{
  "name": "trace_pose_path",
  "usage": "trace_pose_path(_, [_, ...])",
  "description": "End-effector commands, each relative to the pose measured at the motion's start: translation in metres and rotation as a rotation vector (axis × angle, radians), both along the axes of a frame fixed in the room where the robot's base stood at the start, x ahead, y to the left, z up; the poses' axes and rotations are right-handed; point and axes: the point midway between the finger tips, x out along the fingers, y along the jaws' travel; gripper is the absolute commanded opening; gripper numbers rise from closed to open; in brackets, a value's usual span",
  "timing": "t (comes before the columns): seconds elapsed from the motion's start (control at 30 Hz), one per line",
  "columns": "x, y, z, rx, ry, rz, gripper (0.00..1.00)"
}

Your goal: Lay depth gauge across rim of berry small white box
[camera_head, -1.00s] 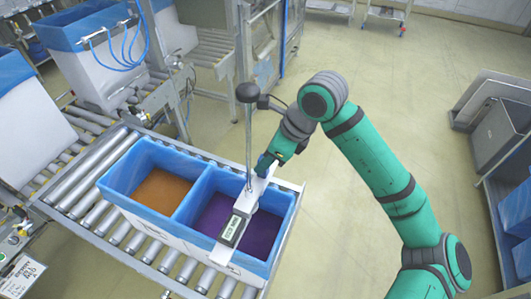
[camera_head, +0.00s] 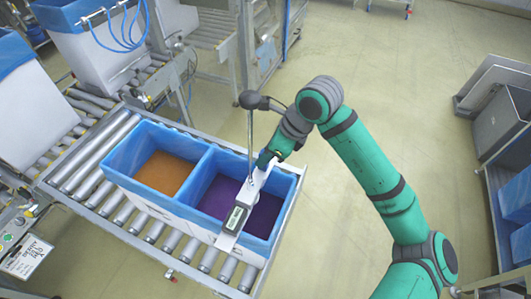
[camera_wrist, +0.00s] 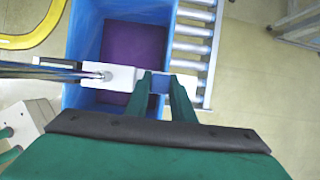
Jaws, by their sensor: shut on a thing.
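The depth gauge is a white bar with a grey display (camera_head: 237,218) and an upright metal rod topped by a black knob (camera_head: 250,99). It spans the purple-filled, blue-lined white box (camera_head: 284,187) from far rim to near rim, its near end overlapping the near rim. I cannot tell whether it touches both rims. My gripper (camera_head: 266,160) is shut on the gauge's far end, at the box's far side. In the wrist view my fingers (camera_wrist: 161,84) close on the bar (camera_wrist: 122,78) above the blue liner (camera_wrist: 82,45). The purple contents (camera_wrist: 133,43) show below.
An orange-filled compartment (camera_head: 164,172) adjoins on the left. Both stand on a roller conveyor (camera_head: 92,165). Blue-lined white bins (camera_head: 88,45) stand at the back left. Grey bins and a rack (camera_head: 503,115) are on the right. The floor behind my arm is clear.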

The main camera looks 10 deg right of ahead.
Motion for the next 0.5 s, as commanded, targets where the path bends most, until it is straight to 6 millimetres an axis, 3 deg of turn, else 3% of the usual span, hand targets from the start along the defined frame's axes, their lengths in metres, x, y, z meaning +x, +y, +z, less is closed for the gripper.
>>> trace_pose_path(0.07, [0.0002,0.0004,0.0004,0.001,-0.001,0.000,0.00])
trace_pose_path(0.1, [0.0002,0.0004,0.0004,0.001,-0.001,0.000,0.24])
trace_pose_path(0.2, [0.0002,0.0006,0.0004,0.001,-0.001,0.001,0.44])
trace_pose_path(0.5, [-0.0001,0.0000,0.0009,-0.001,0.000,0.001,0.44])
